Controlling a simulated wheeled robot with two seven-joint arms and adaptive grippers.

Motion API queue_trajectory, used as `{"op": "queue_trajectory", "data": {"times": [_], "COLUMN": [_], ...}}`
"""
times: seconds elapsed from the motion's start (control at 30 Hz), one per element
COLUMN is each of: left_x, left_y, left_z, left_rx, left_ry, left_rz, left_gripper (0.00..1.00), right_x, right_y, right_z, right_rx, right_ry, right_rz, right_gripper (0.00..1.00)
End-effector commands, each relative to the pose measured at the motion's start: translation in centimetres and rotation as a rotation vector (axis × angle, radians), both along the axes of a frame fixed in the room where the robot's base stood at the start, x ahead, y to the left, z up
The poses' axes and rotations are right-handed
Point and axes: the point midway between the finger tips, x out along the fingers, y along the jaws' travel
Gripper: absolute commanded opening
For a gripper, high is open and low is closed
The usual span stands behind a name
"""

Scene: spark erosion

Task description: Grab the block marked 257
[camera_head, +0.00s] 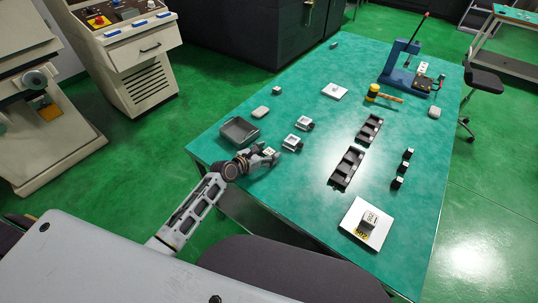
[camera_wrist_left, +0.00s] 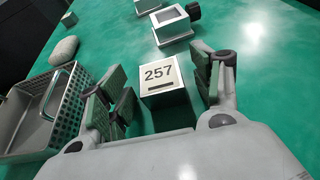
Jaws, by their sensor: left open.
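The block marked 257 (camera_wrist_left: 161,80) shows in the left wrist view as a pale block with a white top, black number and a black bar. It stands on the green table between the fingers of my left gripper (camera_wrist_left: 164,88). The fingers are apart, with a gap visible on the block's right side; the left fingers are close to it, and I cannot tell if they touch. In the head view my left gripper (camera_head: 268,157) is low over the table's left front part and mostly hides the block. My right gripper is not in view.
A grey perforated basket (camera_head: 239,131) stands just left of the gripper. Two small framed blocks, one (camera_head: 292,142) nearer and one (camera_head: 305,123) farther, lie beyond it. Black racks (camera_head: 346,167) stand mid-table. A white plate (camera_head: 352,229) holds another block at the front right.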

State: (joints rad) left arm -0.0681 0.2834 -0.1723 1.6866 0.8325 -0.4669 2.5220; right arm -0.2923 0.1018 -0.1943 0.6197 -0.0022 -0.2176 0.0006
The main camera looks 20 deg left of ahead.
Motion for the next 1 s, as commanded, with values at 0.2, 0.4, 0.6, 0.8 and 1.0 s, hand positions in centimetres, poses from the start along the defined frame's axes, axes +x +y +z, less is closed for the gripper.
{"op": "queue_trajectory", "data": {"times": [0.2, 0.4, 0.6, 0.8, 1.0], "left_x": [0.0, 0.0, 0.1, 0.1, 0.1], "left_y": [0.0, 0.0, 0.0, 0.0, 0.0], "left_z": [0.0, 0.0, 0.2, 0.3, 1.3], "left_rx": [0.0, 0.0, -0.001, -0.001, -0.002], "left_ry": [0.0, 0.0, -0.004, -0.004, -0.006], "left_rz": [0.0, 0.0, 0.001, 0.001, 0.001], "left_gripper": [0.39, 0.14, 0.0, 0.0, 0.0], "right_x": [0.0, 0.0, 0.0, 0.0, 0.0], "right_y": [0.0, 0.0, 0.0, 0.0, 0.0], "right_z": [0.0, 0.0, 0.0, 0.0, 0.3], "right_rx": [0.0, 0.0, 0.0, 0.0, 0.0], "right_ry": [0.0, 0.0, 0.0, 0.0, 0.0], "right_rz": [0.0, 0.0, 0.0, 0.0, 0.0], "right_gripper": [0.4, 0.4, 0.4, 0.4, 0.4]}}
